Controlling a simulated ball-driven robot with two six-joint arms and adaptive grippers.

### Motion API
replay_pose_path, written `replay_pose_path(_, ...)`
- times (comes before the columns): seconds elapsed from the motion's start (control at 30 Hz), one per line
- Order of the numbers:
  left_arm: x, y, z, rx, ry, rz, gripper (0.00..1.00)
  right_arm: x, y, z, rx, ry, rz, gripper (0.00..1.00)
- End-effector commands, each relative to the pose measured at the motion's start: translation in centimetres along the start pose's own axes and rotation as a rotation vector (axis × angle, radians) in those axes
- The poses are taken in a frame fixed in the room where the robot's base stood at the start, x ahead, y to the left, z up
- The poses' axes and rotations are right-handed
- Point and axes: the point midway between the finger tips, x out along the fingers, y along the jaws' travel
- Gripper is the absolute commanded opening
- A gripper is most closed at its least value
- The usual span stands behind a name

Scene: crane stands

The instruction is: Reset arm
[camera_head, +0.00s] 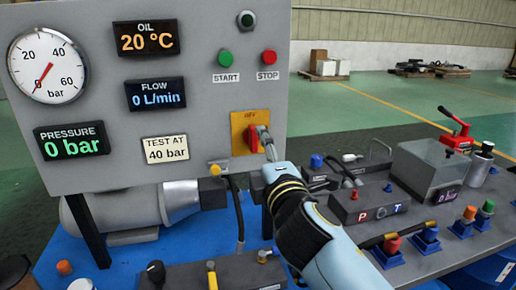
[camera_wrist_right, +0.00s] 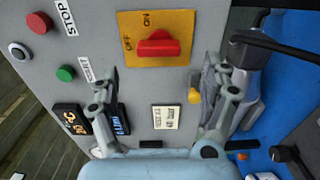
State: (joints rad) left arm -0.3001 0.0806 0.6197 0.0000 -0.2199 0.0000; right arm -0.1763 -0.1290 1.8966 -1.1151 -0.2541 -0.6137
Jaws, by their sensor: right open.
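My right gripper (camera_head: 268,146) reaches up from the lower right to the grey control panel (camera_head: 205,95), its tip beside the red rotary switch (camera_head: 251,140) on a yellow plate. In the right wrist view the gripper (camera_wrist_right: 158,88) is open, with two spread fingers and nothing between them. There the red switch (camera_wrist_right: 158,44) lies beyond the fingertips and is not gripped; the plate is marked ON and OFF. I cannot tell whether a finger touches the panel. My left gripper is not in view.
A pressure gauge (camera_head: 47,66), lit displays, a green start button (camera_head: 225,54) and a red stop button (camera_head: 269,57) are on the panel. A bench with a valve block (camera_head: 368,205), clear box (camera_head: 430,165) and coloured fittings stands right. Open floor lies behind.

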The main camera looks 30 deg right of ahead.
Motion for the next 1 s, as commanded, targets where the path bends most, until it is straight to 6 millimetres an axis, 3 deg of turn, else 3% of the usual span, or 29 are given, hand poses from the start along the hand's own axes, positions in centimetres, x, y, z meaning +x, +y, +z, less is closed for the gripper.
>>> replay_pose_path(0.5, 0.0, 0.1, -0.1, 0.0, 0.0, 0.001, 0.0, -0.2, 0.0, 0.0, 0.0, 0.0, 0.001, 0.81)
replay_pose_path(0.6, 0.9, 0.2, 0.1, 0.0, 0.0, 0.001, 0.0, -0.5, -1.4, 0.3, -0.012, 0.002, -0.009, 0.81)
replay_pose_path(0.67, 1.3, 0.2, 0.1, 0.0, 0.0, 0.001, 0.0, -0.7, -3.6, 0.4, -0.027, 0.008, -0.039, 0.81)
replay_pose_path(0.77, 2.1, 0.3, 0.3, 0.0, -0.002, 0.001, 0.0, -1.3, -9.4, 0.5, -0.028, 0.025, -0.133, 0.81)
replay_pose_path(0.87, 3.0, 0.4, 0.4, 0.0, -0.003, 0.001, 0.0, -2.9, -17.0, 0.8, 0.015, 0.039, -0.268, 0.81)
replay_pose_path(1.0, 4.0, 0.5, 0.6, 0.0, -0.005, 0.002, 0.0, -6.5, -27.6, 1.8, 0.119, 0.027, -0.47, 0.81)
